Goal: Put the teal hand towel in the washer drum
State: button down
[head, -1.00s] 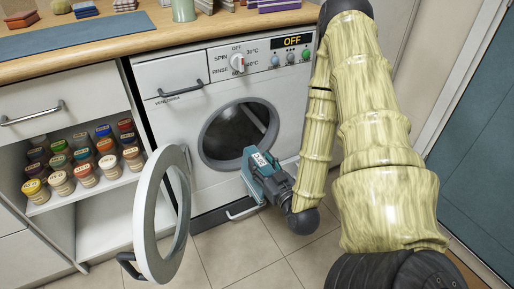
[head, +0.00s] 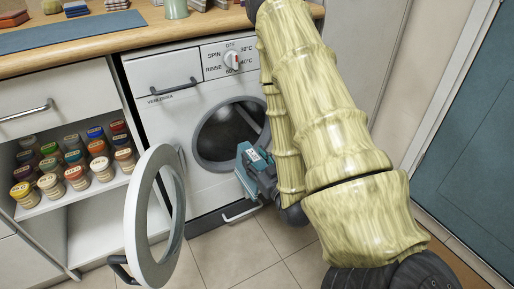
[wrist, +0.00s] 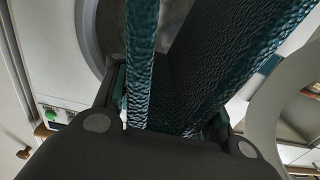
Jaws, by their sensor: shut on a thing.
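The teal hand towel (wrist: 215,75) has a bumpy weave and hangs in folds between the fingers of my gripper (wrist: 165,100), which is shut on it. In the head view the teal towel (head: 241,177) is small and partly hidden by my gripper (head: 256,172). Both are just in front of the washer (head: 165,120), at the lower right of its round opening. The washer drum (head: 225,130) is dark inside, and I see no towel in it. The round washer door (head: 139,222) stands wide open to the left.
An open shelf with several spice jars (head: 75,172) is left of the washer. A wooden counter (head: 120,46) runs above. My arm covers the right side of the washer. A blue-grey door (head: 475,140) is at the right. Tiled floor (head: 235,258) is clear in front.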

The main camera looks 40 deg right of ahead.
aim_at(248, 149)
jog(key=shift+w+r, duration=0.15)
jog(key=shift+w, duration=0.15)
jog(key=shift+w+r+p, duration=0.2)
jog(key=shift+r+p, duration=0.15)
jog(key=p+x, duration=0.2)
jog(key=p, duration=0.2)
jog(key=shift+w+d, duration=0.1)
jog(key=shift+w, duration=0.15)
jog(key=shift+w+d+f, duration=0.2)
jog(key=shift+w+f, duration=0.1)
jog(key=shift+w, duration=0.35)
jog(key=f+b+x, duration=0.2)
jog(key=b+x, duration=0.1)
jog(key=x, duration=0.8)
jog(key=f+b+x, duration=0.3)
jog(key=b+x, duration=0.1)
jog(key=x, duration=0.8)
jog(key=shift+a, duration=0.2)
jog(key=shift+f, duration=0.2)
jog(key=c, duration=0.8)
grip_release()
jog(key=shift+s, duration=0.1)
